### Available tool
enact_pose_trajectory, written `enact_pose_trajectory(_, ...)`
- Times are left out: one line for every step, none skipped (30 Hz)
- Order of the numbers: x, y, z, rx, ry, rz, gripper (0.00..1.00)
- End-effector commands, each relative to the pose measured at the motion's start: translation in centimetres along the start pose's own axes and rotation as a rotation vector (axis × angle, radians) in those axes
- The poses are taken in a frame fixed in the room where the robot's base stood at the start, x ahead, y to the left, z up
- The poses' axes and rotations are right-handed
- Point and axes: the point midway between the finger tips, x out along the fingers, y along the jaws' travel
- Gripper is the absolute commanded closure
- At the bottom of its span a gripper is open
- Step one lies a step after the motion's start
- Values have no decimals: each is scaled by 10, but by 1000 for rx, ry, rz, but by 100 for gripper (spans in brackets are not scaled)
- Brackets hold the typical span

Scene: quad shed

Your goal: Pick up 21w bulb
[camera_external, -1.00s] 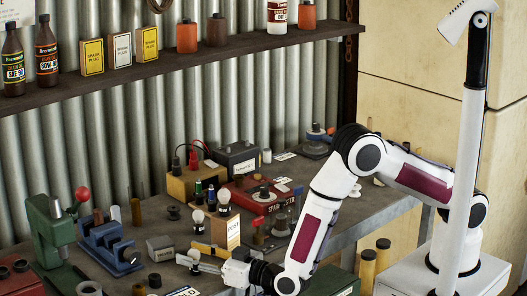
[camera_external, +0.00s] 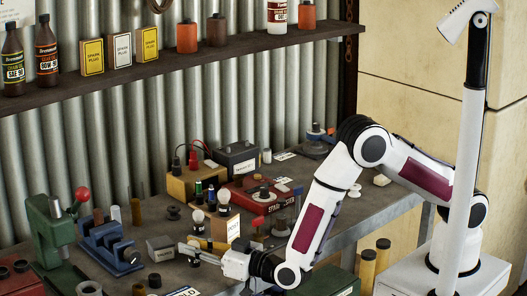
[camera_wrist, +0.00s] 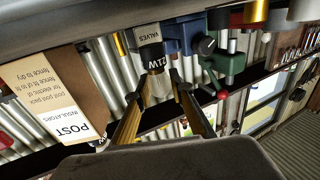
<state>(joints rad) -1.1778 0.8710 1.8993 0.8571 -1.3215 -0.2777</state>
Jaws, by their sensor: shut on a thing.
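The 21w bulb is between the fingertips of my gripper (camera_external: 187,248) in the external view. Its pale glass and dark base (camera_external: 194,262) are small there and partly covered by the fingers. In the wrist view, a dark base marked 21W (camera_wrist: 153,62) sits at the tips of my gripper (camera_wrist: 163,76). The fingers are shut on it. The bulb looks upright in the external view. Whether its base touches the bench is hard to tell.
Other bulbs (camera_external: 198,215) stand just behind. A POST box (camera_external: 233,230) is to the right and also shows in the wrist view (camera_wrist: 50,95). A grey VALVES box (camera_external: 160,248) is close left. A blue vise (camera_external: 110,245) and green press (camera_external: 52,235) stand farther left.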

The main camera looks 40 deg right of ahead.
Motion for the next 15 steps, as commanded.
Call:
enact_pose_trajectory(0,0,-8,2,2,0,100)
enact_pose_trajectory(0,0,-11,2,1,0,100)
enact_pose_trajectory(0,0,-16,2,1,0,100)
enact_pose_trajectory(0,0,-20,2,2,0,100)
enact_pose_trajectory(0,0,-24,3,2,0,100)
enact_pose_trajectory(0,0,-29,3,2,0,100)
enact_pose_trajectory(0,0,-33,2,2,0,100)
enact_pose_trajectory(0,0,-37,2,2,0,100)
enact_pose_trajectory(0,0,-42,2,2,-1,100)
enact_pose_trajectory(0,0,-46,3,2,-1,100)
enact_pose_trajectory(0,0,-50,3,2,-1,100)
enact_pose_trajectory(0,0,-54,2,2,-1,100)
enact_pose_trajectory(0,0,-57,1,2,-1,100)
enact_pose_trajectory(0,-1,-60,2,2,-1,100)
enact_pose_trajectory(0,-1,-63,2,1,-1,100)
